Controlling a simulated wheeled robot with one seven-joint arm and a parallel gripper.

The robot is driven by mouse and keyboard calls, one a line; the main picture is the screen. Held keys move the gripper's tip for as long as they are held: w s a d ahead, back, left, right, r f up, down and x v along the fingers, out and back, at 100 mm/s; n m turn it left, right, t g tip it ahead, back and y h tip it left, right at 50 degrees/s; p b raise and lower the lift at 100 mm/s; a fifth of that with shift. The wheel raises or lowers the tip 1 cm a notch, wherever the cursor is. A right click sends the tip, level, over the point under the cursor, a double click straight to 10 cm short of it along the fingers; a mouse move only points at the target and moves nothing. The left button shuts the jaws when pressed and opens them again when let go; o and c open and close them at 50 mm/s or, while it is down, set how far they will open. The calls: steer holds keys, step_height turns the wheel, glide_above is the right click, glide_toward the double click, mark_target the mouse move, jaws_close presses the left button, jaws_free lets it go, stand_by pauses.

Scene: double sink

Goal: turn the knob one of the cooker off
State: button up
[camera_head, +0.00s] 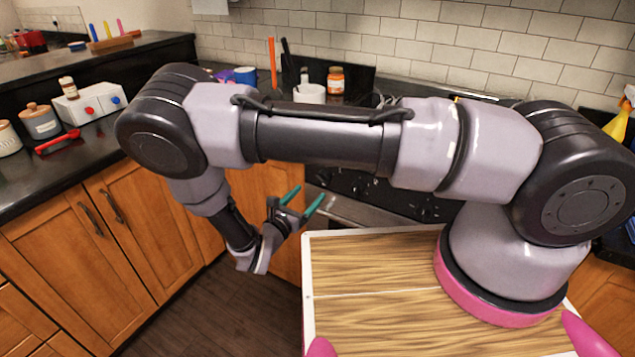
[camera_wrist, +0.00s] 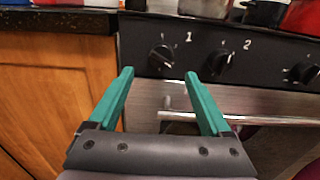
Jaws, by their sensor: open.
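The cooker's black control panel (camera_wrist: 270,50) shows in the wrist view above a steel oven front. Knob one (camera_wrist: 162,58) is a black knob under a white "1", at the left end of the panel. Its pointer looks slanted; I cannot tell its exact setting. Knob two (camera_wrist: 221,62) is to its right under a "2". My gripper (camera_wrist: 158,75) has green fingers, spread open and empty, below and in front of knob one, apart from it. In the head view my gripper (camera_head: 303,198) is left of the cooker panel (camera_head: 350,184), which my arm partly hides.
A steel oven handle (camera_wrist: 240,118) runs below the knobs. A wooden cabinet (camera_wrist: 60,95) stands left of the cooker. The floor (camera_head: 215,310) below my gripper is clear.

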steer(key=x, duration=0.7)
steer(key=shift+d+r, duration=0.1)
jaws_close()
